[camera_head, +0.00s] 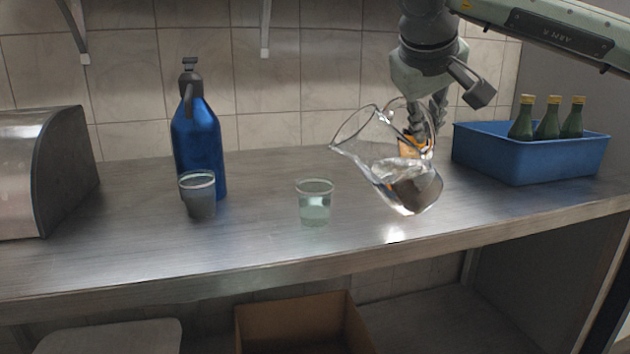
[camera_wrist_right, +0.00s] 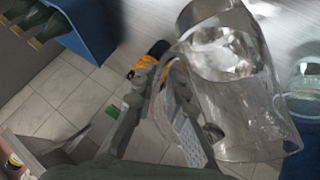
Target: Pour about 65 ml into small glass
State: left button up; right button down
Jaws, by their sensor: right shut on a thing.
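A clear glass pitcher (camera_head: 400,170) with water in it is tilted to the left above the counter. My right gripper (camera_head: 418,140) is shut on the pitcher, at its handle side. The pitcher also fills the right of the right wrist view (camera_wrist_right: 232,95). A small glass (camera_head: 314,203) stands upright on the counter, left of and below the spout, with clear liquid in it. No stream from the spout shows. A second, darker-looking glass (camera_head: 198,196) stands further left; its content is hard to make out. My left gripper is not in view.
A blue bottle (camera_head: 200,140) stands behind the darker glass. A blue crate (camera_head: 530,160) with green bottles (camera_head: 547,122) is at the right. A metal box (camera_head: 45,170) is at the far left. An open cardboard box (camera_head: 300,322) sits below the counter (camera_head: 130,255).

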jog(key=shift+r, duration=0.2)
jog(key=shift+d+f+y, duration=0.1)
jog(key=shift+d+y, duration=0.15)
jog(key=shift+y, duration=0.05)
jog(key=shift+w+d+f+m+y, duration=0.1)
jog(key=shift+d+f+m+y, duration=0.05)
jog(key=shift+d+m+y, duration=0.2)
jog(key=shift+w+d+f+m+g+y, duration=0.15)
jog(key=shift+d+f+m+g+y, duration=0.25)
jog(key=shift+d+f+y, duration=0.45)
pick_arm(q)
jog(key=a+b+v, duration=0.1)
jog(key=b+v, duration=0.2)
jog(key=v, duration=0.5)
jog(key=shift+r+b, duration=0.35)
pick_arm(e)
jog(key=shift+w+d+f+m+y, duration=0.1)
jog(key=shift+d+f+m+y, duration=0.2)
jog(key=shift+f+y, duration=0.4)
jog(key=shift+d+f+m+y, duration=0.2)
jog(key=shift+d+f+y, duration=0.1)
jog(key=shift+f+y, duration=0.4)
jog(key=shift+w+d+f+m+y, duration=0.1)
jog(key=shift+d+f+m+y, duration=0.2)
jog(key=shift+f+y, duration=0.35)
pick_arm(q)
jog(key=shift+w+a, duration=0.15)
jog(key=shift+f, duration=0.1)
pick_arm(e)
jog(key=shift+s, duration=0.15)
